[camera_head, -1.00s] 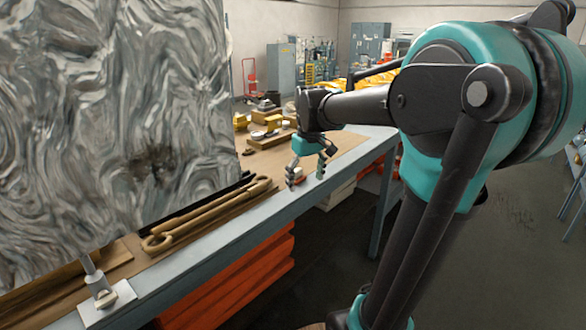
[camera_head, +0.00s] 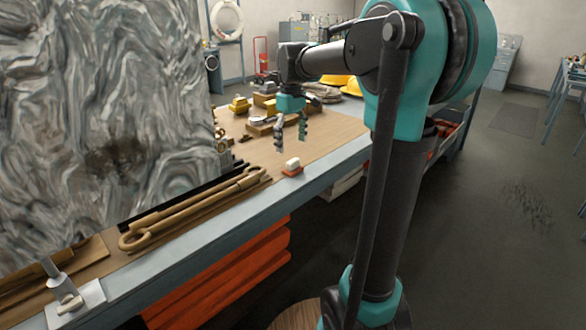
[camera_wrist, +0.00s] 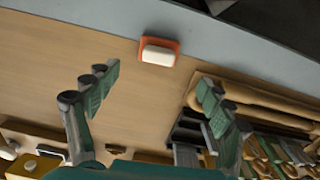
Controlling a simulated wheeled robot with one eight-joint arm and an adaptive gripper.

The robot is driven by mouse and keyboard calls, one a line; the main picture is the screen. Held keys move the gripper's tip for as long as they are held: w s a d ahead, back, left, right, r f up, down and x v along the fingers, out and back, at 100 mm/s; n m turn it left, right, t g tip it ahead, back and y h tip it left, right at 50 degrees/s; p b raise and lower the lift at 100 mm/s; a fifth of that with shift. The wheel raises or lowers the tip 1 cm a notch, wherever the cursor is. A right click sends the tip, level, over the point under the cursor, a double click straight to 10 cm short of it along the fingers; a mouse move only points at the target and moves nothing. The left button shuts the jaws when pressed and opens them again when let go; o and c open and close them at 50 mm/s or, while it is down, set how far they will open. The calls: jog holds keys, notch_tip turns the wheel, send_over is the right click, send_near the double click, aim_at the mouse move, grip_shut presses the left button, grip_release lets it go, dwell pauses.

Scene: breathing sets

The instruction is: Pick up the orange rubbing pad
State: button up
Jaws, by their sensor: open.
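The orange rubbing pad (camera_head: 292,168) lies on the workbench near its front edge, with a white block on its top. In the wrist view the pad (camera_wrist: 145,58) shows at the top middle, its orange rim visible around the white top. My gripper (camera_head: 291,141) is open and empty, above the bench and a little behind the pad in the head view. In the wrist view its two fingers (camera_wrist: 158,98) are spread wide, and the pad lies beyond the fingertips, between their lines. Nothing touches the pad.
The wooden bench top (camera_head: 335,133) has free room right of the pad. Long tan tool handles (camera_head: 190,210) lie to its left along the front edge. Yellow and wooden items (camera_head: 262,118) stand behind my gripper. A large grey patterned panel (camera_head: 95,110) blocks the left side.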

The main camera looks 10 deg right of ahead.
aim_at(293, 160)
jog(key=f, duration=0.8)
jog(key=shift+d+f, duration=0.1)
jog(key=shift+d, duration=0.1)
jog(key=shift+s, duration=0.1)
jog(key=c, duration=1.3)
